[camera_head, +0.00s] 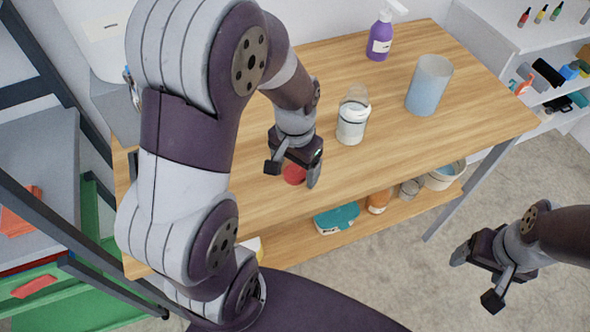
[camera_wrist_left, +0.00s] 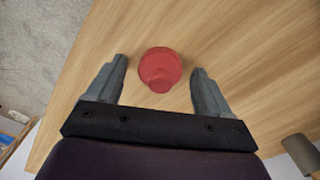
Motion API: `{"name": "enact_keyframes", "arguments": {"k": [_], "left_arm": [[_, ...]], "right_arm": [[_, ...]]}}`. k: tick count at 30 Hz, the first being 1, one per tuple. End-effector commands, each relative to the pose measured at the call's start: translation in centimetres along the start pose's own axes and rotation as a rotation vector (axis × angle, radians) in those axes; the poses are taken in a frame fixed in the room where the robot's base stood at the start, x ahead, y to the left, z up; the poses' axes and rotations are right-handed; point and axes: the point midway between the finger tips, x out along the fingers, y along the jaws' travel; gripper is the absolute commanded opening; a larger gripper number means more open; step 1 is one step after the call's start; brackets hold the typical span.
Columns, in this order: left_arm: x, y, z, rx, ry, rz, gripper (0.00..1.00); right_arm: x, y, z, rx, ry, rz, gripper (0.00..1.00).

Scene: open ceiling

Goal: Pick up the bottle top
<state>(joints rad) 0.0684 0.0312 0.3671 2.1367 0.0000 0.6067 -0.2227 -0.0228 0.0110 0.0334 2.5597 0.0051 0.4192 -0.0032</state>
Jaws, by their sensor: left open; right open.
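The red bottle top (camera_head: 294,173) lies on the wooden table (camera_head: 400,150), partly hidden behind my left gripper in the head view. In the left wrist view the bottle top (camera_wrist_left: 160,69) shows whole, round with a narrower knob, between and slightly beyond the two fingertips. My left gripper (camera_head: 292,176) is open above it, with a finger on each side; it also shows in the left wrist view (camera_wrist_left: 160,75). Neither finger appears to touch the top. My right gripper (camera_head: 476,277) is open and empty, off the table over the floor at the lower right.
A clear jar with white contents (camera_head: 353,117) stands near my left gripper. A lower shelf holds a teal box (camera_head: 337,218) and other containers. The table's front right is clear.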

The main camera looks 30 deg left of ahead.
Motion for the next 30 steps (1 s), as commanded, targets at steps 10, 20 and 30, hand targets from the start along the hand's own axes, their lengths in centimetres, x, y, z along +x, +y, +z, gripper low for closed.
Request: {"name": "enact_keyframes", "arguments": {"k": [10,20,30], "left_arm": [[-0.1,0.0,0.0,0.0,0.0,0.0,0.22],[-3.1,0.0,-0.1,0.0,0.005,-0.001,0.22],[-9.8,0.0,-0.1,0.0,0.002,0.0,0.22]], "right_arm": [[0.0,0.0,0.0,0.0,0.0,0.0,0.76],[-0.8,0.0,-0.1,0.0,0.0,0.0,0.76],[-1.7,0.0,-0.2,0.0,0.0,0.0,0.76]]}}
